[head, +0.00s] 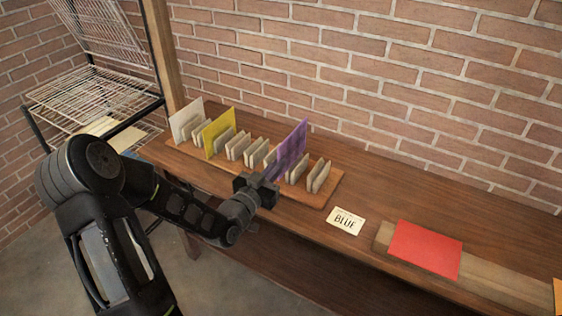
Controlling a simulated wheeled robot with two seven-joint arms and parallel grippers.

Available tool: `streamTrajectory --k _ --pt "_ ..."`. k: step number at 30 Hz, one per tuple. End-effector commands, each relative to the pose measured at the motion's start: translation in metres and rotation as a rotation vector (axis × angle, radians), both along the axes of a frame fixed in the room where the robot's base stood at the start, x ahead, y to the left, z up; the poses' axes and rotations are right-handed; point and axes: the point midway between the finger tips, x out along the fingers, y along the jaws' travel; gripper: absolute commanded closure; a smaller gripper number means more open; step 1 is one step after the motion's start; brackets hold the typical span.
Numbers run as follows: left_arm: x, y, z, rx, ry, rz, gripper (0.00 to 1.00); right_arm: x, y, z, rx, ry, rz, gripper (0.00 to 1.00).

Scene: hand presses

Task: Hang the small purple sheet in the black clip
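The purple sheet (290,150) stands upright in a wooden rack (330,190), towards the rack's right part. My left gripper (268,182) is at the near lower edge of the purple sheet, at the front of the rack. Its fingers are small and dark here, and I cannot tell whether they are closed on the sheet or only beside it. My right gripper is not in view. No black clip can be made out.
A yellow sheet (218,133) and a white sheet (186,121) stand at the rack's left end. A card reading BLUE (345,221) and a red sheet (425,248) lie to the right. A wire shelf (95,100) stands at left. The brick wall closes the back.

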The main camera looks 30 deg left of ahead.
Motion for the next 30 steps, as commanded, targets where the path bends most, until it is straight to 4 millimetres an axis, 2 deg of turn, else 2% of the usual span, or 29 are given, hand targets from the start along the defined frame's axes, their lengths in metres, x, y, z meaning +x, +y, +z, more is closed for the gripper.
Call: streamTrajectory --k 13,30 --pt "-0.031 0.000 0.000 0.000 0.000 0.000 1.00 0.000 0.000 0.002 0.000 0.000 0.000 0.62" --pt "-0.033 0.000 0.000 -0.001 0.000 0.000 1.00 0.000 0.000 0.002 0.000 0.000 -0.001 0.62"
